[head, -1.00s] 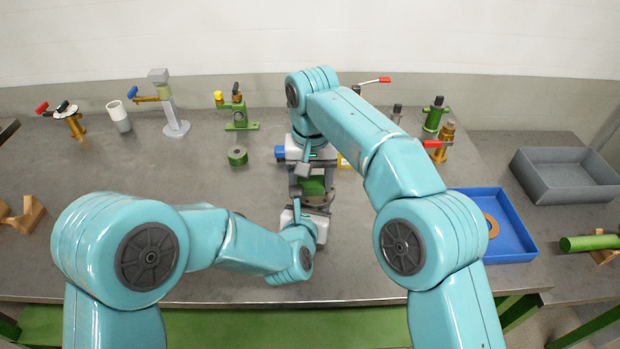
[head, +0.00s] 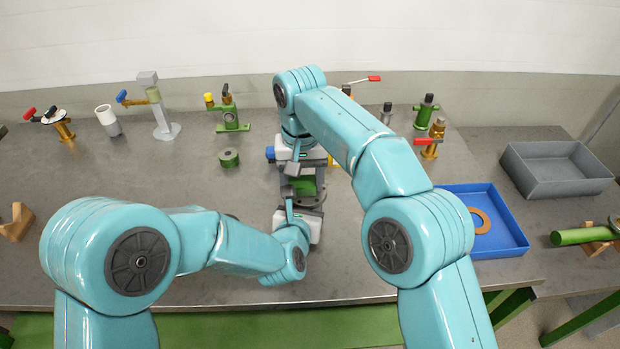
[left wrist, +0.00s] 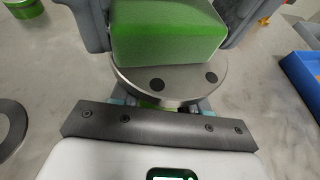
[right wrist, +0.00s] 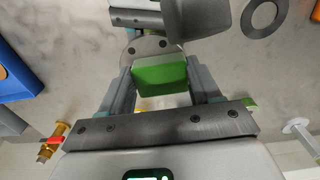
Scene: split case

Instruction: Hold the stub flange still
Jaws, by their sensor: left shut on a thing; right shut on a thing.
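The stub flange, a round grey metal disc with dark bolt holes (left wrist: 160,84), shows in the left wrist view, and in the right wrist view (right wrist: 150,47). A green block (right wrist: 160,76) sits against its face; in the head view they are small between my grippers. My right gripper (right wrist: 160,90) is shut on the green block, a finger on each side. My left gripper (head: 305,211) is on the near side, shut at the flange; its fingertips are mostly hidden under the disc, so the exact contact is unclear.
A green round piece (head: 229,158) lies left of the grippers. A blue tray (head: 505,243) holding a copper-coloured ring stands right, with a grey bin (head: 558,178) beyond. Several valve fittings and a white cup (head: 108,120) stand along the back. The table's left middle is mostly clear.

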